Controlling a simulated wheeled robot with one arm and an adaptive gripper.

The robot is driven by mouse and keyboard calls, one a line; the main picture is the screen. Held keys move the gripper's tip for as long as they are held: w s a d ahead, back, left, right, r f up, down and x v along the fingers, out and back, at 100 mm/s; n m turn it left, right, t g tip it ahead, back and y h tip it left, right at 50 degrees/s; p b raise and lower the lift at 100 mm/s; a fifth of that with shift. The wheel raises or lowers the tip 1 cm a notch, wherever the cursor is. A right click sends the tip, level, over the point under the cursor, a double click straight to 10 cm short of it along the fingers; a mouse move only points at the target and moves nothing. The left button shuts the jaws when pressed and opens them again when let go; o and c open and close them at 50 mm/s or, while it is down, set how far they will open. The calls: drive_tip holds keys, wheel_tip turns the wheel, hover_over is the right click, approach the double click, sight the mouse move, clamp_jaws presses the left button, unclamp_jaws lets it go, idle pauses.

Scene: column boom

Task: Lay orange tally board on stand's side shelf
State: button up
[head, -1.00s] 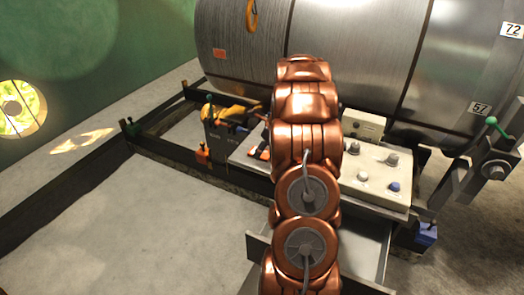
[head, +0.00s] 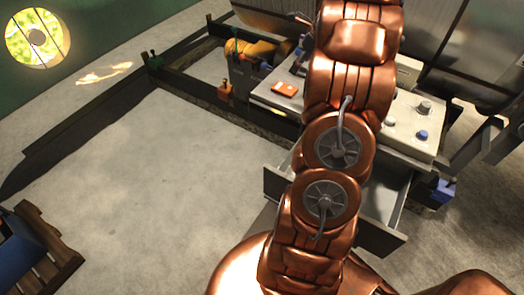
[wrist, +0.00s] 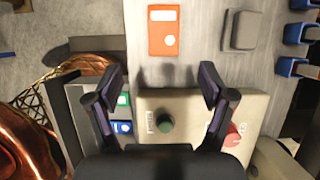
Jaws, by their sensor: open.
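The orange tally board (head: 285,89) lies flat on a pale grey top, left of my arm in the head view. In the wrist view the board (wrist: 163,32), with white patches on its face, is at the top centre, ahead of my fingertips. My gripper (wrist: 163,76) is open, with nothing between its fingers. In the head view my arm hides much of the grey top. I cannot tell which surface is the stand's side shelf.
A red button (wrist: 233,135) is beside my right finger. A grey block (wrist: 240,31) and blue clips (wrist: 297,33) are to the right. An open drawer (head: 381,220) juts out below the panel. A wooden pallet (head: 38,240) stands at left; the floor between is clear.

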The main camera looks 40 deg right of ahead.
drive_tip(key=s+a+r+n+g+y, duration=0.15)
drive_tip(key=a+n, duration=0.55)
drive_tip(key=a, duration=0.7)
drive_tip(key=s+a+r+n+g+h, duration=0.1)
drive_tip(key=s+a+r+n+g, duration=0.15)
drive_tip(key=a+n, duration=0.85)
drive_tip(key=s+a+f+n+g+h, duration=0.1)
drive_tip(key=s+a+n, duration=0.6)
drive_tip(key=s, duration=0.4)
drive_tip(key=s+a+f+n+g, duration=0.1)
drive_tip(key=s+a+n, duration=0.6)
drive_tip(key=s+a, duration=0.3)
drive_tip(key=shift+s+a+f+h, duration=0.3)
drive_tip(key=shift+s+f+h, duration=0.05)
drive_tip(key=shift+s, duration=0.6)
